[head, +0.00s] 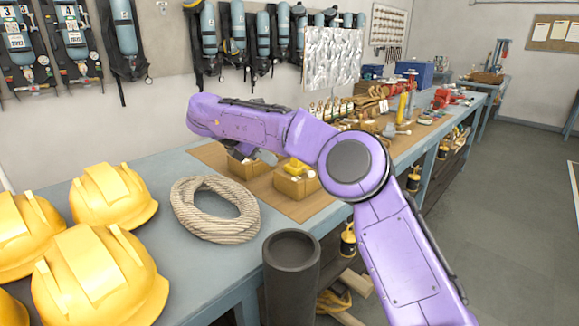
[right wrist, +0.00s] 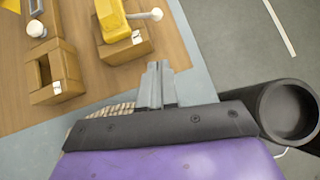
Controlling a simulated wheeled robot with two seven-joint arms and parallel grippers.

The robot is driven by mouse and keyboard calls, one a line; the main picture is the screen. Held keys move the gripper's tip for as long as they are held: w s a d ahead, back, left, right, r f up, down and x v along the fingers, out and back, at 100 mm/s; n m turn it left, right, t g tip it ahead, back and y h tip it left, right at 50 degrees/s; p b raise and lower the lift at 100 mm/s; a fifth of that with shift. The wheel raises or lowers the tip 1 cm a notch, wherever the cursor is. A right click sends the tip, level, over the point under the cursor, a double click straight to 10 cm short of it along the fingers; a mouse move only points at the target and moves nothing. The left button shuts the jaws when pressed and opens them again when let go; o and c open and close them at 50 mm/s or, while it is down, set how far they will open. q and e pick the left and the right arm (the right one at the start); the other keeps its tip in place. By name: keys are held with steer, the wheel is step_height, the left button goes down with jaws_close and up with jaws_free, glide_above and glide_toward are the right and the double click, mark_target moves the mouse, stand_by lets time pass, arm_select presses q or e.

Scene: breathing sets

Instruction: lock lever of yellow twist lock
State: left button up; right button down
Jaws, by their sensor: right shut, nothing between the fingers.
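The yellow twist lock (right wrist: 112,18) sits on a wooden block (right wrist: 125,45) at the top of the right wrist view. Its lever, ending in a pale round knob (right wrist: 155,14), points right; the lock's top is cut off by the frame. In the head view the yellow lock (head: 297,167) stands on its block beside my purple right arm. My right gripper (right wrist: 158,72) is shut and empty, its fingertips just below the block in the right wrist picture, apart from the lever. Its fingers cannot be made out in the head view. My left gripper is out of view.
Another block (head: 243,168) with a lock stands left of the yellow one. A coiled rope (head: 215,209) lies on the table, with yellow helmets (head: 100,275) further left. A dark open cylinder (head: 291,262) stands at the table's front edge, right of my gripper in the wrist view.

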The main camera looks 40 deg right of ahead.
arm_select(q)
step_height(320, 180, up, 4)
steer(key=p, duration=0.3)
steer(key=shift+p, duration=0.35)
arm_select(e)
steer(key=d+r+x, duration=0.1)
steer(key=x, duration=1.1)
steer(key=shift+s+d, duration=0.2)
steer(key=shift+d, duration=0.35)
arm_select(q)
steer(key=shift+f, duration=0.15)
